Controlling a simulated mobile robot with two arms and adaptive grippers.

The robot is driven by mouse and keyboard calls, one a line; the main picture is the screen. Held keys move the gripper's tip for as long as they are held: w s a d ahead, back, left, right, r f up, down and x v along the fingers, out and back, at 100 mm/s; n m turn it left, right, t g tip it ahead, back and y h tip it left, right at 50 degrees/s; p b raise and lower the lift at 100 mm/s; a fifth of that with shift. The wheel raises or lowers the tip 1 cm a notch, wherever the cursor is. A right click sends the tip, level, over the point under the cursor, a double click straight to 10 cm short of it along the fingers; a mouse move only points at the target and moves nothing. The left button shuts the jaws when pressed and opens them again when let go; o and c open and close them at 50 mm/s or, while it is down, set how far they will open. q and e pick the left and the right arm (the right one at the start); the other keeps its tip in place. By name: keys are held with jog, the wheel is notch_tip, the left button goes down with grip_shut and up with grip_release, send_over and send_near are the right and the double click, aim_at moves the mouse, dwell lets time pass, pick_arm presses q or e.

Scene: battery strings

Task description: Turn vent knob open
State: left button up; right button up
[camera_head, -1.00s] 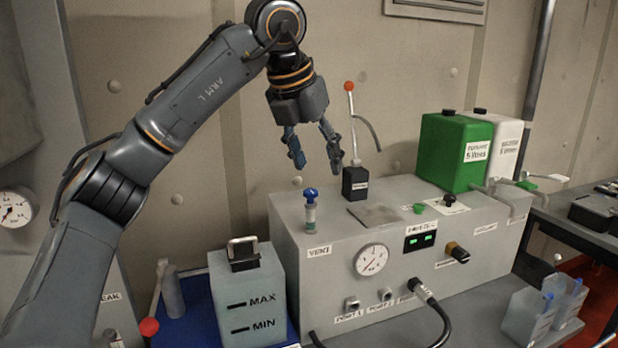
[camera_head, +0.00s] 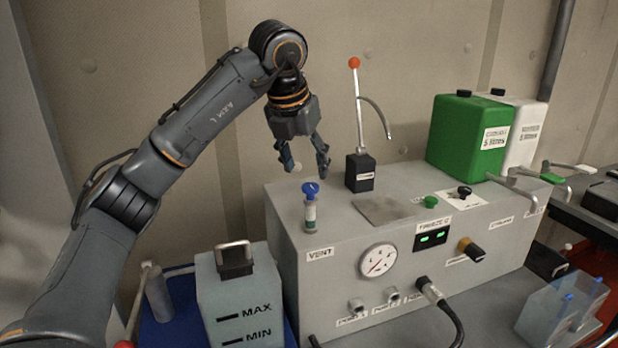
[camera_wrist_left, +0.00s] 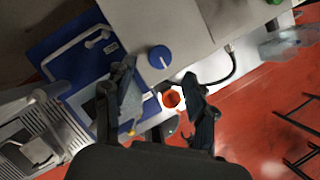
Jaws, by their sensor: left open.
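The vent knob (camera_head: 311,188) is a small blue cap on a clear and white stem, standing upright on the top left of the grey machine (camera_head: 283,240), above the label VENT. In the left wrist view the blue knob (camera_wrist_left: 160,56) shows round from above, beyond the gap between the fingers. My left gripper (camera_head: 305,168) is open and empty. It points down, above and slightly behind the knob in the head view, apart from it. Its fingers also show in the left wrist view (camera_wrist_left: 157,95). My right gripper is in neither view.
A black-based lever with a red ball (camera_head: 354,63) stands right of the knob. A green canister (camera_head: 470,137) and a white one stand at the back right. A MAX/MIN tank (camera_head: 240,292) stands at the lower left. A black cable (camera_head: 445,305) plugs into the machine front.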

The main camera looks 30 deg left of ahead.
aim_at(310, 186)
pick_arm(q)
jog(key=p+x, duration=0.1)
jog(key=x, duration=0.2)
jog(key=shift+w+f, duration=0.15)
jog(key=shift+f, duration=0.45)
jog(key=shift+w+f, duration=0.1)
jog(key=shift+f, duration=0.05)
jog(key=shift+w+f, duration=0.1)
jog(key=c, duration=1.1)
jog(key=shift+c, duration=0.2)
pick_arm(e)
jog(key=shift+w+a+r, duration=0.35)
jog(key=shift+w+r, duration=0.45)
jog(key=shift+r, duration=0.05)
